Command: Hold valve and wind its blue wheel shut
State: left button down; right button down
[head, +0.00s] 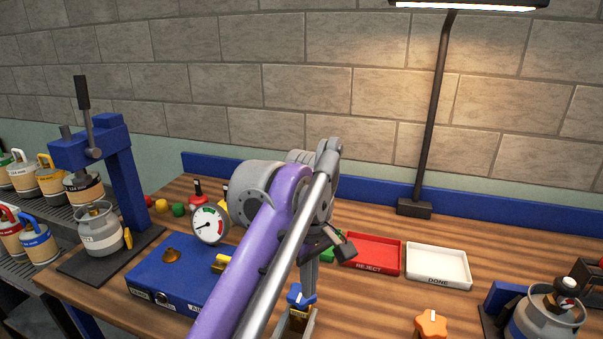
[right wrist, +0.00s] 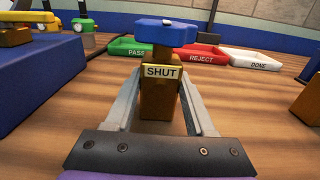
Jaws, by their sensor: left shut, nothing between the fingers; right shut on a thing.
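The valve (right wrist: 158,98) is a brass block standing upright with a blue wheel (right wrist: 165,31) on top and a plate reading SHUT (right wrist: 161,72) on its front. My right gripper (head: 295,323) is shut on the valve body, one grey finger on each side in the right wrist view. The blue wheel also shows in the head view (head: 300,297). My left gripper (head: 309,281) points down just above the wheel, closed and empty. My left arm covers part of the bench.
Behind the valve are the red REJECT tray (head: 370,254), the white DONE tray (head: 438,266) and the green PASS tray (right wrist: 135,47). A blue box with a gauge (head: 209,224) stands left. An orange knob (head: 431,324) and gas canister (head: 545,318) are right.

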pick_arm(q)
jog(key=shift+r, duration=0.3)
pick_arm(e)
jog(key=shift+c, duration=0.8)
grip_release()
